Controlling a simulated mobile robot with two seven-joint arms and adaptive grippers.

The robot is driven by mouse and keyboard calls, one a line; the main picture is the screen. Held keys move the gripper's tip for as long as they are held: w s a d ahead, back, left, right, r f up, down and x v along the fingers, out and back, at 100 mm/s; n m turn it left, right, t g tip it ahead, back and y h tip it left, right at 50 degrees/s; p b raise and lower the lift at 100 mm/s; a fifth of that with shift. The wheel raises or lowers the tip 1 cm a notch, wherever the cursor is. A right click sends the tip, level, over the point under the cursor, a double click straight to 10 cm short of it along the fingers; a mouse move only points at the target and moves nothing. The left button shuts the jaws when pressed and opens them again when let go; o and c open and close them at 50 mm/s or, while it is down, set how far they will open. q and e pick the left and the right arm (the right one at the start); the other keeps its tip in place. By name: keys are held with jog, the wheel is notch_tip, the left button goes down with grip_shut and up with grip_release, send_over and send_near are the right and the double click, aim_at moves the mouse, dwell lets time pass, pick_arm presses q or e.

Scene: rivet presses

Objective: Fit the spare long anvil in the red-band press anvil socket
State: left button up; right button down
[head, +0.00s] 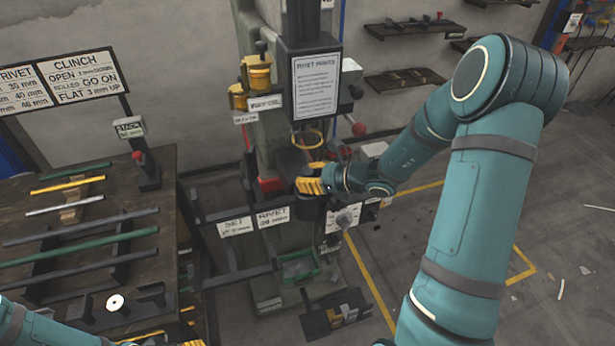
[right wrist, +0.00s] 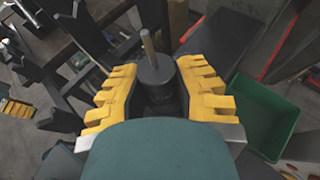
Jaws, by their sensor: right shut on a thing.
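My right gripper (head: 310,182) is at the front of the grey-green press (head: 272,130), below its dark ram and the yellow ring (head: 308,139). In the right wrist view its yellow fingers (right wrist: 160,95) are closed on a dark cylinder with a thin pale rod on top (right wrist: 157,72), which looks like the long anvil. A red band (head: 271,184) shows on the press just left of the gripper. The anvil socket is hidden behind the gripper; I cannot tell whether the cylinder is in it. My left arm shows at the bottom left edge; its jaws are not clear.
A wooden bench (head: 90,195) with several bars on racks stands at the left. Labelled dark arms (head: 250,222) project left from the press. A green tray (head: 300,266) sits low on it, also in the right wrist view (right wrist: 268,118). Open floor lies right.

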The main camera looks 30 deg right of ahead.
dwell(0.3)
jog(key=c, duration=0.8)
grip_release()
jog(key=v, duration=1.2)
jog(key=shift+s, duration=0.1)
jog(key=v, duration=1.2)
